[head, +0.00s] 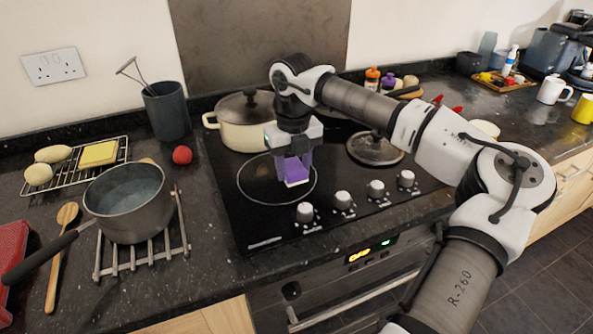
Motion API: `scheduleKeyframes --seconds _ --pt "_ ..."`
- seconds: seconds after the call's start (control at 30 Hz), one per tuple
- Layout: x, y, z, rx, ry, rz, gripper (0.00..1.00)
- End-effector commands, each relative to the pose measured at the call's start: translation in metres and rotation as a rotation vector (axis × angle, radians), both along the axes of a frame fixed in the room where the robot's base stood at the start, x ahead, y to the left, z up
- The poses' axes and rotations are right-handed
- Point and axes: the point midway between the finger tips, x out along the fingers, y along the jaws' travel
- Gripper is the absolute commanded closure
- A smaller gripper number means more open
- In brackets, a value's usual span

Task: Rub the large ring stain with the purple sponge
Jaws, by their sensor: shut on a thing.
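The purple sponge (295,172), with a pale underside, is held in my gripper (294,163), whose jaws are shut on it. My gripper points down over the front left of the black hob (240,222). A large thin pale ring (241,193) shows on the hob there, and the sponge is over its right part. The sponge's lower edge looks at or just above the glass; I cannot tell if it touches. My gripper and the sponge hide part of the ring's right and far side.
A cream lidded pot (243,129) stands just behind the ring. A lid (375,148) lies at the hob's back right. Knobs (342,200) line the front right. A grey saucepan (130,205) on a rack and a red ball (182,155) are left of the hob.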

Motion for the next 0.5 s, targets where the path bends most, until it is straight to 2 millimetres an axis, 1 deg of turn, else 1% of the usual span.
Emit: scheduleKeyframes --seconds 0.03,0.3,0.4,0.5 --pt "0.0 0.001 0.008 -0.001 0.0 0.001 0.77" --pt "0.001 0.007 0.032 0.0 -0.001 0.006 0.77" --pt "0.001 0.008 0.038 0.0 -0.001 0.008 0.77" --pt "0.001 0.009 0.04 0.0 -0.001 0.008 0.77"
